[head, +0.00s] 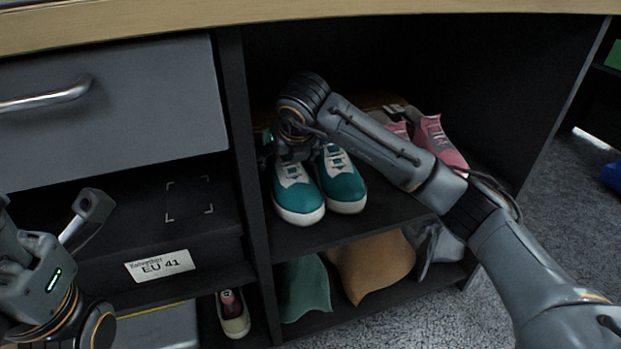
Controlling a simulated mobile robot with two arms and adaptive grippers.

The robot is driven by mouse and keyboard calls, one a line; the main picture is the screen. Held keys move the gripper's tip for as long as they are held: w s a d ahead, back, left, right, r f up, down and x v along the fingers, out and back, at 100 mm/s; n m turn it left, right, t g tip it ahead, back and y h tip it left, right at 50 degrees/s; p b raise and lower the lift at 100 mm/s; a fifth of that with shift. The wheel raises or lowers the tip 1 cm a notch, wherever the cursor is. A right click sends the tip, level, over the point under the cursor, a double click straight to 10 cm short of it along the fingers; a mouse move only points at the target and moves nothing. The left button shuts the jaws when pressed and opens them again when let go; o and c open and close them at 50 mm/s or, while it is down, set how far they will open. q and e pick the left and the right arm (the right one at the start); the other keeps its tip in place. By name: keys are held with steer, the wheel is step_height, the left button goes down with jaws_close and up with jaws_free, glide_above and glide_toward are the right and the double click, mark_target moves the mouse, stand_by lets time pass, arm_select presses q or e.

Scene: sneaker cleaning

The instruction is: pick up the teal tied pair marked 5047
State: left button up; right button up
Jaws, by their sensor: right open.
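The teal pair of sneakers (340,183) with white toes and laces stands on the upper shelf of the right-hand cubby, side by side, toes toward me. The mark 5047 does not show. My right gripper (290,150) is open above the back of the pair, at the left shoe's opening. Its hand hides the heels, and its fingertips are hard to make out, so I cannot tell whether they touch the shoes. My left gripper (48,222) is at the left edge, away from the shoes, with its fingers spread and nothing between them.
A pink pair (440,143) stands right of the teal pair, partly behind my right forearm. A black divider (247,160) is close on the left. Below are green (305,288) and tan (370,265) pieces. A box labelled EU 41 (160,266) sits left, under a grey drawer (110,110).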

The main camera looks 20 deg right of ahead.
steer(key=shift+w, duration=0.1)
steer(key=shift+f, duration=0.1)
steer(key=c, duration=1.7)
steer(key=shift+c, duration=0.5)
steer(key=shift+r, duration=0.2)
